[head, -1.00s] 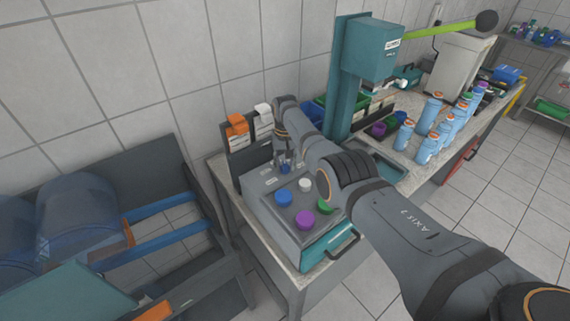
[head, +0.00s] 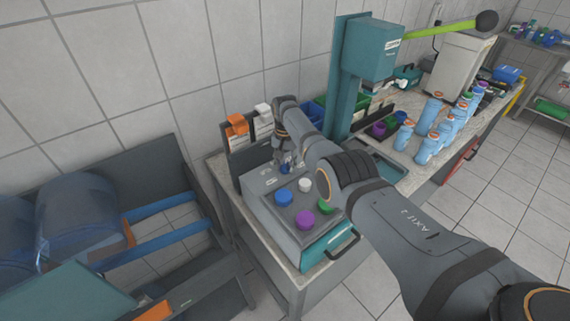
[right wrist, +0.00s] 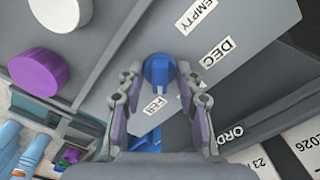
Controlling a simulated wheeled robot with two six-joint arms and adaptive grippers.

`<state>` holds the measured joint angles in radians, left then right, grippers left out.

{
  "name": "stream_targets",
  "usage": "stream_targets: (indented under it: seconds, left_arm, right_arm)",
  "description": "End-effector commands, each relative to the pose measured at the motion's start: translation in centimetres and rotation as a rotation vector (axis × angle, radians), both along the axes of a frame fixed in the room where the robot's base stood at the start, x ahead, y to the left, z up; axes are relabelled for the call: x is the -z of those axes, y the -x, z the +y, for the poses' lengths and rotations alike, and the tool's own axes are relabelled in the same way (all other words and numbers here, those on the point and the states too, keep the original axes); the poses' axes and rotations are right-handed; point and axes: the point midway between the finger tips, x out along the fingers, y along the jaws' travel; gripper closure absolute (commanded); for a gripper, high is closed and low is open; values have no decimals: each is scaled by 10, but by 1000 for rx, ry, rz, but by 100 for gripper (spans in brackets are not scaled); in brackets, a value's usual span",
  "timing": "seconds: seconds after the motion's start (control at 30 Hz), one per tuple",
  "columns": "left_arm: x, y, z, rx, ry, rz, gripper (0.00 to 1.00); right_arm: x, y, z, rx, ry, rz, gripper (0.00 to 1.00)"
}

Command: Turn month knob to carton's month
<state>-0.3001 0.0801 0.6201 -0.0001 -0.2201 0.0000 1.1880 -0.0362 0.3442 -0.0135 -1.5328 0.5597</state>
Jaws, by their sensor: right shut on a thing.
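The small blue knob (head: 285,169) sits on the sloped top of a grey control box (head: 262,207). In the right wrist view this knob (right wrist: 158,69) shows a round cap between my fingertips, with labels FEB (right wrist: 155,105) and DEC (right wrist: 217,53) near it. I cannot tell where its pointer aims. My right gripper (head: 287,162) points down at it; in the right wrist view the gripper (right wrist: 160,76) is shut on the knob, one finger on each side. My left gripper is not in view. I cannot make out the carton or its month.
Larger blue (head: 284,198), white (head: 305,185), purple (head: 305,219) and green (head: 325,206) knobs stand close by on the box. Cards (right wrist: 295,150) with partly cut text hang behind it. A teal press (head: 374,52) and several blue bottles (head: 427,148) are to the right.

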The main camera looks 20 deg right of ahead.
Motion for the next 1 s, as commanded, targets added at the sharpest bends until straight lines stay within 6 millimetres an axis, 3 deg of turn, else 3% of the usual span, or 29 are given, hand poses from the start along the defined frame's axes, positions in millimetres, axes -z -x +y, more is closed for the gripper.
stream_targets:
  seconds: [0.13, 0.17, 0.3, 0.6, 0.73, 0.83, 1.0]
  left_arm:
    - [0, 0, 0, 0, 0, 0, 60]
    - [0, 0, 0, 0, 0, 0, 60]
    - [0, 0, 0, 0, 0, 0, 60]
    - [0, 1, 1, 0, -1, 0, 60]
    - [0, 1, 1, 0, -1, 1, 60]
    - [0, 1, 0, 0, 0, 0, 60]
    - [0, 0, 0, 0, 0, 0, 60]
  right_arm:
    - [-1, -1, 0, -1, 0, -2, 96]
    - [-1, -1, 0, -1, 0, -2, 62]
    - [-1, -1, 0, -1, 0, -2, 43]
    - [-1, 0, 0, -1, 1, -1, 42]
    - [-9, -1, 0, -1, 0, -4, 42]
    - [-26, -1, 0, -1, 0, -6, 42]
    - [-72, -1, 0, -1, 0, -6, 42]
